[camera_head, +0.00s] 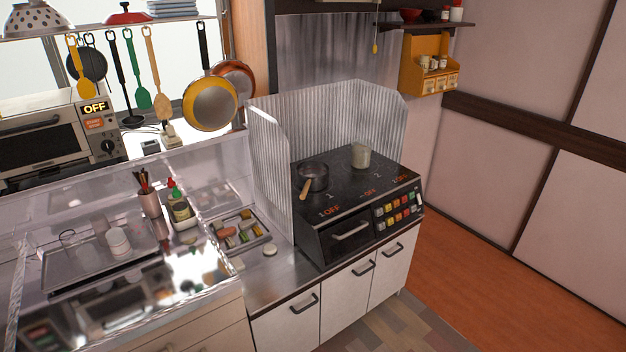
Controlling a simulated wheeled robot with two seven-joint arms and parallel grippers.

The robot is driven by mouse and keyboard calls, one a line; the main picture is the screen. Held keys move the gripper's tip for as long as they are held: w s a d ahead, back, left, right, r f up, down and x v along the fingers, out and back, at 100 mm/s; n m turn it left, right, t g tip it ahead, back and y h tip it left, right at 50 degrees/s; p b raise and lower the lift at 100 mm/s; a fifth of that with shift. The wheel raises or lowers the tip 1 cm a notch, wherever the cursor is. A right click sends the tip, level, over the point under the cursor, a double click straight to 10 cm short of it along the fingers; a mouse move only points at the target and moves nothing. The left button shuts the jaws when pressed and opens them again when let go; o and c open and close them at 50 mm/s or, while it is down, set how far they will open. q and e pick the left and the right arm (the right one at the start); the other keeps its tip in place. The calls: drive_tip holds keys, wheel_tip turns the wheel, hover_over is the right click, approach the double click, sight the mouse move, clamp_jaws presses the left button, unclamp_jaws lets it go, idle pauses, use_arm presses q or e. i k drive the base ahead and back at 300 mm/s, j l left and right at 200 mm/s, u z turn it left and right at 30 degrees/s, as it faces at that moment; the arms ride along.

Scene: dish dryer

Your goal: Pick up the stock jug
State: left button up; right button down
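A small cream-coloured vessel (361,156), which looks like the stock jug, stands upright at the back of the black stove top (345,183). It is behind and to the right of a dark saucepan (313,176) with a wooden handle that points toward the front left. The two stand apart. Whether the vessel holds anything is too small to tell. Neither of my grippers shows in the head view.
A corrugated metal guard (272,165) surrounds the stove's left and back. The stove front has a handle and coloured buttons (398,211). A white cup (118,242) stands at left by a utensil holder (150,204). Pans and utensils hang above. Open floor (500,270) lies at right.

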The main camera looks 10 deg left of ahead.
sight(361, 149)
drive_tip(key=i+l+z, duration=0.85)
drive_tip(key=i+z, duration=0.15)
drive_tip(key=i, duration=0.2)
drive_tip(key=i+l+z, duration=0.1)
drive_tip(key=i+z, duration=0.25)
drive_tip(key=i+l+u, duration=0.2)
drive_tip(key=i, duration=0.25)
drive_tip(key=i+u, duration=0.2)
drive_tip(key=i, duration=0.25)
drive_tip(key=i+l+u, duration=0.2)
drive_tip(key=i, duration=0.2)
drive_tip(key=i+l+u, duration=0.2)
drive_tip(key=i+l, duration=0.1)
drive_tip(key=i, duration=0.1)
